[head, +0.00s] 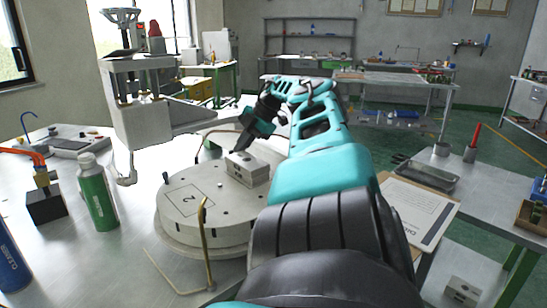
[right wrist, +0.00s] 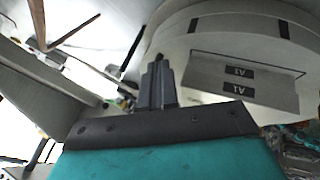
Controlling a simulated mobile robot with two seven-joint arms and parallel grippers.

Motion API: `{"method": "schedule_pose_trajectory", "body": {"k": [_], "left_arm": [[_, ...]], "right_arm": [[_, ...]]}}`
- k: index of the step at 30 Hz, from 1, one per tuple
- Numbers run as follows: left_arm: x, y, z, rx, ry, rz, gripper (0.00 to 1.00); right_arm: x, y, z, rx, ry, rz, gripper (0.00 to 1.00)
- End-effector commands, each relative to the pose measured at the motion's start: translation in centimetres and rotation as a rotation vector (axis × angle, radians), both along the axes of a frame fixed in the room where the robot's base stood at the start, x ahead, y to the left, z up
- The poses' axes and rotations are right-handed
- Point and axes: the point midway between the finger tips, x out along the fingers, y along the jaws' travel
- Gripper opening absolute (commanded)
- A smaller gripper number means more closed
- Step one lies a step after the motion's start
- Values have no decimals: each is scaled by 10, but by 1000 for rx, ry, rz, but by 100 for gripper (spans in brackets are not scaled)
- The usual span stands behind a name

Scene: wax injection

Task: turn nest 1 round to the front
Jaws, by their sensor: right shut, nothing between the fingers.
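The round turntable (head: 195,232) stands on the bench, with a square outline marked 2 on its near left part. No mark 1 is readable. A grey metal block (head: 247,168) sits on the turntable's far right part. In the right wrist view the block (right wrist: 245,92) carries A1 labels and stands on the turntable (right wrist: 235,22). My right gripper (head: 240,150) is at the block's far left side; contact is unclear. Its fingertips (right wrist: 157,68) are together and empty, beside the turntable's rim. My left gripper is out of view.
A brass post (head: 206,240) with a bent rod stands in front of the turntable. The grey press (head: 140,95) rises behind it on the left. A green bottle (head: 97,195) and a black block (head: 46,204) stand left. A clipboard (head: 415,212) lies right of my arm.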

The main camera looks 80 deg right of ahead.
Motion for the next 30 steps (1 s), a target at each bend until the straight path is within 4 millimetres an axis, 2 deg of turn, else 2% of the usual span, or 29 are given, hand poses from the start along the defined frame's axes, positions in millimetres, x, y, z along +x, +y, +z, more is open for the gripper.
{"method": "schedule_pose_trajectory", "body": {"k": [5,22,26,30], "left_arm": [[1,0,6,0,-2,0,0],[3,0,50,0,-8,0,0],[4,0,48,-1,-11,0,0],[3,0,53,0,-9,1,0]], "right_arm": [[-2,-1,6,-1,-2,-1,0],[-29,-9,49,-1,-3,-1,0],[-41,-12,65,-2,-1,-2,0],[-56,-16,88,-4,0,-4,0]]}}
